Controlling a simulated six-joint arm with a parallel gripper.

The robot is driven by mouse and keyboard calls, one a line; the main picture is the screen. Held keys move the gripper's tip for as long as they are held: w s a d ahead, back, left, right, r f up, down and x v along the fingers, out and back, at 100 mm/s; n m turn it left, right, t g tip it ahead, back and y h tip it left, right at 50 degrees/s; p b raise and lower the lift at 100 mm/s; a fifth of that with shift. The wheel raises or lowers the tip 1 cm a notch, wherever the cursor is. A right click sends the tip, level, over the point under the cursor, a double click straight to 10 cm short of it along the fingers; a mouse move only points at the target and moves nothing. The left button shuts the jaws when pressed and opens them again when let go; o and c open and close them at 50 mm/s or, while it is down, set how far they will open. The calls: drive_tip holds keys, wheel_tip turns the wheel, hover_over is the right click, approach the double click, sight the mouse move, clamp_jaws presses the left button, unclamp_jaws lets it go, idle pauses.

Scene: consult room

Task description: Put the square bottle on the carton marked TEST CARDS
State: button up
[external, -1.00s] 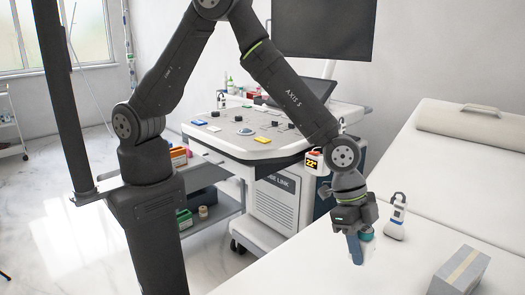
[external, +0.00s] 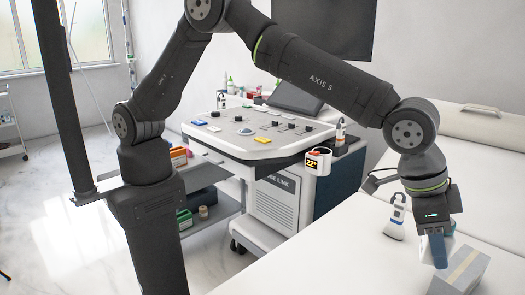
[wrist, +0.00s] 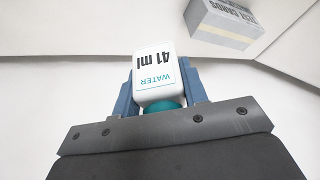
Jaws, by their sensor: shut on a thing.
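The square bottle (wrist: 155,75), white with a teal cap and a label reading WATER 41 ml, is between the two blue fingers of my gripper (wrist: 157,92) in the wrist view. My gripper is shut on it. In the external view, my gripper (external: 437,250) points down over the bed, just behind and left of the grey carton (external: 459,273); its fingers mostly hide the bottle. The carton marked TEST CARDS also shows at the upper right of the wrist view (wrist: 225,25), apart from the bottle. The carton's top, with a beige strip, looks bare.
A rolled cushion (external: 490,122) lies at the bed's far end. The ultrasound cart (external: 250,150) stands to the left. The bed's front left is clear.

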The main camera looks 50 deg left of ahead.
hover_over(450, 276)
drive_tip(key=a, duration=0.1)
drive_tip(key=f, duration=0.6)
drive_tip(key=shift+s+a+f, duration=0.15)
drive_tip(key=shift+s+f, duration=0.15)
drive_tip(key=shift+f, duration=2.1)
drive_tip(key=shift+f, duration=0.1)
drive_tip(key=o, duration=1)
drive_tip(key=shift+c, duration=0.2)
drive_tip(key=v, duration=1.2)
